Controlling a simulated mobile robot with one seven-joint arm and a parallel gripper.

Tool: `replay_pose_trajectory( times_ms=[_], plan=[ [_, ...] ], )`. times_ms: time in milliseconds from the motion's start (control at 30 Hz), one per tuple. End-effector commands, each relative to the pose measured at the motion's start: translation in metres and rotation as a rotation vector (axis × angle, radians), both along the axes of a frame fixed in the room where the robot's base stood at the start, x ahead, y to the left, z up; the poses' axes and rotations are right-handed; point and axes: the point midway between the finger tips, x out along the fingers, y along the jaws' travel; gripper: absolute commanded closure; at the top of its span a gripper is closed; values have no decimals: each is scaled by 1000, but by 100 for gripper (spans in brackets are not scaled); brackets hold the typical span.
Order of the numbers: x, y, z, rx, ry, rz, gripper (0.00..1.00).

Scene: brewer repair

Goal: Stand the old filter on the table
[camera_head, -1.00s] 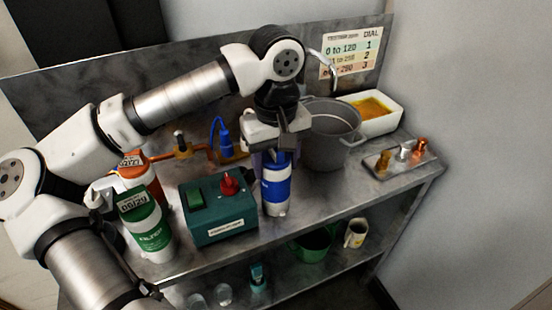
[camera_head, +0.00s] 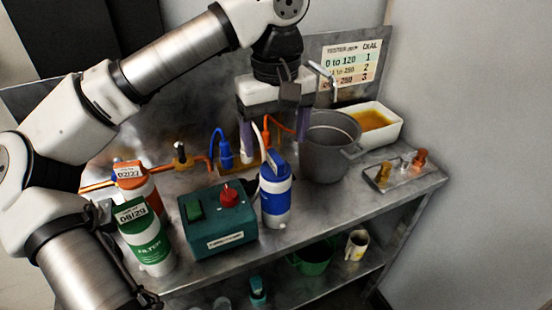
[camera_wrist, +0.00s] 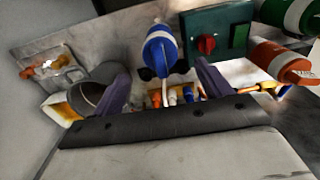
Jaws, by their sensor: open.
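A blue and white filter (camera_head: 275,190) stands upright on the metal table, beside the tester box; its label is not legible as old or new. It also shows between my fingers in the wrist view (camera_wrist: 160,48). My gripper (camera_head: 276,132) is open and empty above and behind the filter, with its purple fingers apart and clear of it. In the wrist view my gripper (camera_wrist: 163,75) has one finger on each side. A green and white filter (camera_head: 142,232) marked 08/29 and an orange and white filter (camera_head: 136,180) stand at the table's left.
The teal tester box (camera_head: 217,222) with a red dial is left of the blue filter. A grey pot (camera_head: 328,148), a white tray (camera_head: 373,123) and a metal plate with fittings (camera_head: 400,173) are to the right. Blue and orange hoses stand behind. A lower shelf holds a green bowl (camera_head: 313,262) and mug (camera_head: 356,246).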

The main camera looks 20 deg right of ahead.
Motion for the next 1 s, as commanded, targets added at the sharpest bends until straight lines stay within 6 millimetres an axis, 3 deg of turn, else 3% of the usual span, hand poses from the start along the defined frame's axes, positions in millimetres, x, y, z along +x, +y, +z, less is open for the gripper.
replay_pose_trajectory(
  times_ms=[100, 300, 1000],
  plan=[
    [0, -1, 19, 0, -1, 0, 23],
    [0, 0, 34, 0, 0, 0, 23],
    [-3, -3, 35, -22, 7, -1, 23]
  ],
)
